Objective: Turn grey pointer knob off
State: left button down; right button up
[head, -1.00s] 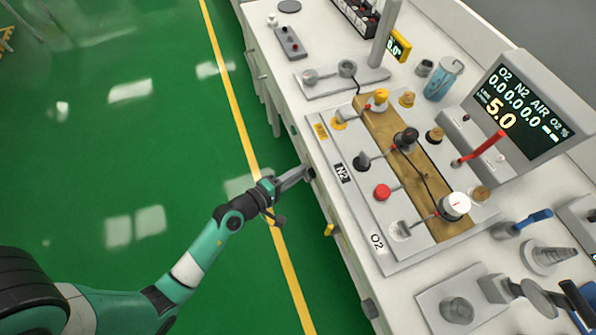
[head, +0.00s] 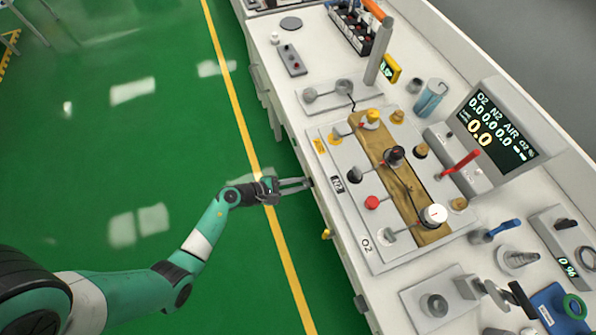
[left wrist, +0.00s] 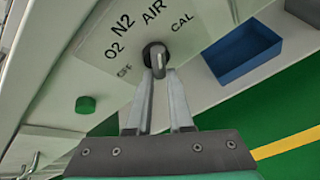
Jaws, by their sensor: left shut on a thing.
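The grey pointer knob (left wrist: 158,60) is on a pale panel (left wrist: 92,52) in the left wrist view, ringed by the labels OFF, O2, N2, AIR and CAL. My left gripper (left wrist: 159,82) is shut on the knob, one finger on each side. The exact label its pointer meets is hard to tell. In the head view my left gripper (head: 308,184) reaches the front side of the cart (head: 349,253); the knob is hidden there. The monitor (head: 497,127) reads 0.0 in its large yellow figures. My right gripper is not in view.
The cart top carries a valve board (head: 425,235) with several knobs, a red lever (head: 460,164) and a blue cup (head: 430,98). The green floor left of the cart is clear.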

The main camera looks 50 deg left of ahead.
pick_arm(q)
jog(key=n+h, duration=0.2)
jog(key=n, duration=0.1)
jog(key=n+g+h+b, duration=0.1)
jog(key=n+h, duration=0.1)
jog(key=n, duration=0.1)
jog(key=shift+d+f+h+b, duration=0.1)
jog(key=shift+d+h+b, duration=0.1)
jog(key=shift+h+b, duration=0.15)
jog(key=shift+s+d+n+t+h+b, duration=0.15)
jog(key=shift+n+t+h+b, duration=0.45)
jog(key=shift+n+b, duration=1.05)
jog(key=shift+d+n+t+h+b, duration=0.1)
jog(key=shift+n+t+h+b, duration=0.1)
jog(key=shift+n+h+b, duration=1.4)
jog(key=shift+s+d+n+t+h+b, duration=0.15)
jog(key=shift+n+t+h+b, duration=0.2)
jog(key=shift+n+b, duration=1.3)
jog(key=shift+w+n+p, duration=0.1)
jog(key=shift+n+p, duration=0.3)
jog(key=shift+n, duration=0.3)
